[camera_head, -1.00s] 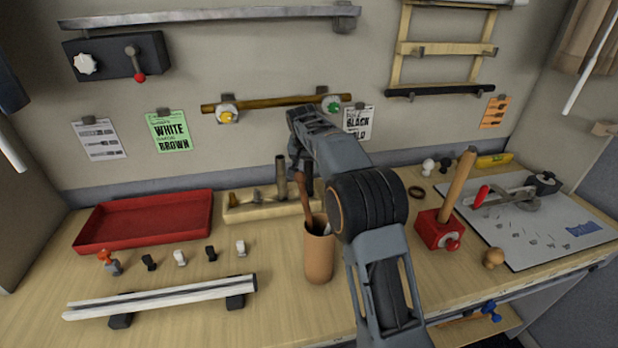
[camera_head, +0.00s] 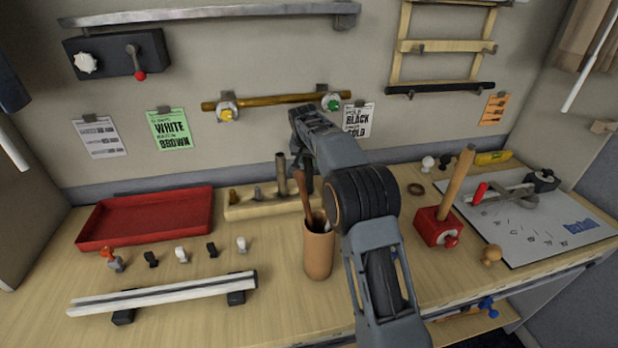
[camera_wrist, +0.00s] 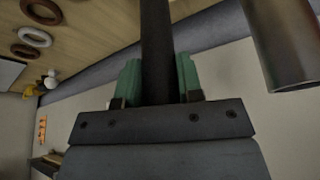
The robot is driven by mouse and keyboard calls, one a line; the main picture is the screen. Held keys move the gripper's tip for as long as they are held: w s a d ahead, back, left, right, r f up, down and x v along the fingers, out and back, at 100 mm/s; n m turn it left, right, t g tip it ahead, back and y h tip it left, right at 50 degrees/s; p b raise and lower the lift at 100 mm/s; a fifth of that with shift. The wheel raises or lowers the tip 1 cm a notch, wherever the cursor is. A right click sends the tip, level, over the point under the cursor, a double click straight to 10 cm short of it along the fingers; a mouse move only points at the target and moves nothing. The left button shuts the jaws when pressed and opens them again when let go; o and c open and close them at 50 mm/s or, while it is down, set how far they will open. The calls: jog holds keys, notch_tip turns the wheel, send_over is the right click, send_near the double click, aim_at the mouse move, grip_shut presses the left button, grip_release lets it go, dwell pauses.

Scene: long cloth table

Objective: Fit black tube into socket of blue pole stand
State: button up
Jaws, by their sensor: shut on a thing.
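In the wrist view, a dark, nearly black tube (camera_wrist: 157,40) stands between the green pads of my gripper (camera_wrist: 158,82). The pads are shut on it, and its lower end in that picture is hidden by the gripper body. In the head view my gripper (camera_head: 304,172) is small and partly hidden by my arm, at the right end of a pale wooden rack (camera_head: 250,211). The held tube cannot be made out clearly there. No blue pole stand can be made out in either view. A red stand (camera_head: 428,228) with a wooden pole is right of my arm.
A grey metal tube (camera_head: 281,172) stands upright in the rack, close left of my gripper; a metal tube (camera_wrist: 283,45) also shows in the wrist view. A brown cup (camera_head: 318,254) with sticks stands in front. A red tray (camera_head: 150,239) and white rail (camera_head: 165,293) lie left.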

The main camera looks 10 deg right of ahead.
grip_shut()
jog(key=shift+r, duration=0.15)
